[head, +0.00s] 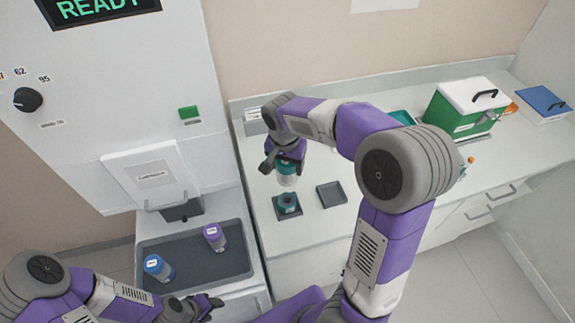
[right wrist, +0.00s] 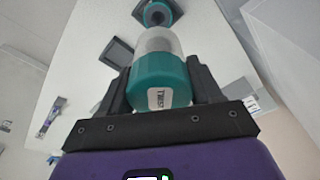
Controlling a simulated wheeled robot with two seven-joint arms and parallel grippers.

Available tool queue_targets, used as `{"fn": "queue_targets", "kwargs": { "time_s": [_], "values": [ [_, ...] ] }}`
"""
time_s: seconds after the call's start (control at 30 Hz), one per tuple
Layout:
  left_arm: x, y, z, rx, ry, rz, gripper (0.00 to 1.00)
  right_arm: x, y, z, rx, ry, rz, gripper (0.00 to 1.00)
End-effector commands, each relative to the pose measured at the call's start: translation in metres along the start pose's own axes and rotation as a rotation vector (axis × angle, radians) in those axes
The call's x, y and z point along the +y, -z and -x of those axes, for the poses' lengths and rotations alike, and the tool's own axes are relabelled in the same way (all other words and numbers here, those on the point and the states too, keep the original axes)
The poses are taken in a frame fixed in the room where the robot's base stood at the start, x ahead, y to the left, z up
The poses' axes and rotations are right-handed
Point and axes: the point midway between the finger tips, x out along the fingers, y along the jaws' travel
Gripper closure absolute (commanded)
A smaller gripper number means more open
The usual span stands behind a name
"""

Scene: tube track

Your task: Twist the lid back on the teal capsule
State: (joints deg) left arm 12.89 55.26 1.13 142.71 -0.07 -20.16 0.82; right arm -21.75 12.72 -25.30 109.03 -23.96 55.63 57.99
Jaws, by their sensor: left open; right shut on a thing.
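The lid (right wrist: 160,80) is a teal cap marked TWIST with a clear, whitish lower part. My right gripper (head: 286,158) is shut on its teal cap, one finger on each side in the right wrist view. In the head view the lid (head: 286,180) hangs upright above the teal capsule body (head: 288,200). The body sits in a dark square holder on the counter and also shows in the right wrist view (right wrist: 157,14). The lid looks apart from the body, with a small gap. My left gripper (head: 208,304) is open and empty, low at the front.
A dark tray (head: 185,285) holds a blue-topped capsule (head: 158,268) and a purple-topped one (head: 215,237). An empty dark square dish (head: 331,195) lies right of the holder. A green box (head: 460,112) and a blue case (head: 543,103) stand at the right. A white machine (head: 120,110) rises at the left.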

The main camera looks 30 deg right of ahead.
Motion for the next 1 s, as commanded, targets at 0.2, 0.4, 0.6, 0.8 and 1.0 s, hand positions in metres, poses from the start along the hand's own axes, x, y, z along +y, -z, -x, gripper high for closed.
{"fn": "queue_targets", "kwargs": {
  "time_s": [0.2,0.4,0.6,0.8,1.0],
  "values": [
    [-0.002,0.0,-0.006,0.0,0.0,0.0,0.49,0.0,0.0,-0.001,0.0,0.035,0.272,0.72],
    [-0.004,0.001,-0.01,0.0,0.0,0.0,0.49,-0.001,0.0,-0.001,0.001,0.064,0.515,0.72],
    [-0.006,0.001,-0.015,0.0,0.0,0.0,0.49,-0.001,0.0,-0.001,0.002,0.094,0.752,0.72],
    [-0.011,0.001,-0.029,0.0,0.0,0.0,0.49,-0.001,-0.003,-0.02,-0.001,0.098,0.803,0.72],
    [-0.013,0.002,-0.035,0.0,0.0,0.0,0.49,-0.002,-0.004,-0.029,0.0,0.098,0.803,0.72]
  ]
}}
